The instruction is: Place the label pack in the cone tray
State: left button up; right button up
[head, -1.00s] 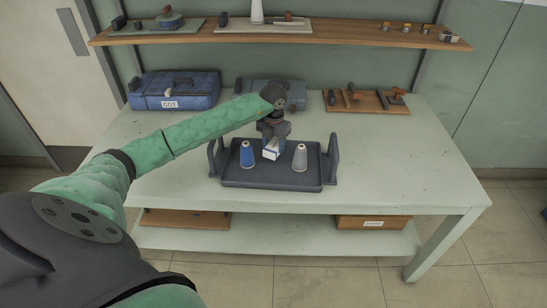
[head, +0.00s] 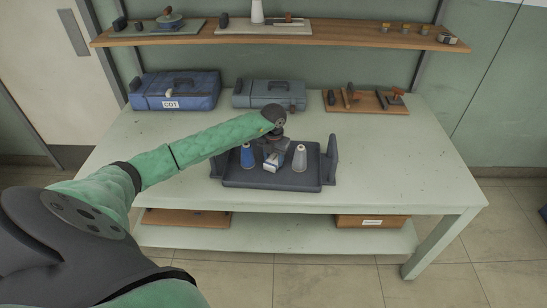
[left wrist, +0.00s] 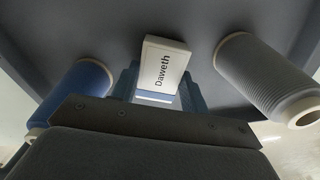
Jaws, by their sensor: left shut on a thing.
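The label pack (head: 271,163) is a small white and blue block, and in the left wrist view its white face (left wrist: 163,66) reads "Daweth". My left gripper (head: 272,152) is shut on it from above. The pack is over the middle of the dark grey cone tray (head: 272,181), between a blue thread cone (head: 247,157) and a grey thread cone (head: 299,158). In the left wrist view the blue cone (left wrist: 75,90) is left of the pack and the grey cone (left wrist: 265,75) right. I cannot tell whether the pack touches the tray floor. My right gripper is out of view.
The tray has upright end handles (head: 332,160) and stands on a pale green table (head: 400,165). Behind it are a blue case (head: 175,90), a grey-blue case (head: 270,94) and a wooden tool board (head: 365,101). The table's right side is clear.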

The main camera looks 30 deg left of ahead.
pick_arm(q)
jog(key=shift+f, duration=0.1)
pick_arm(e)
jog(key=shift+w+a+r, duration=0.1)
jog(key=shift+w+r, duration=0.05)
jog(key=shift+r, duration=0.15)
pick_arm(q)
jog(key=o, duration=1)
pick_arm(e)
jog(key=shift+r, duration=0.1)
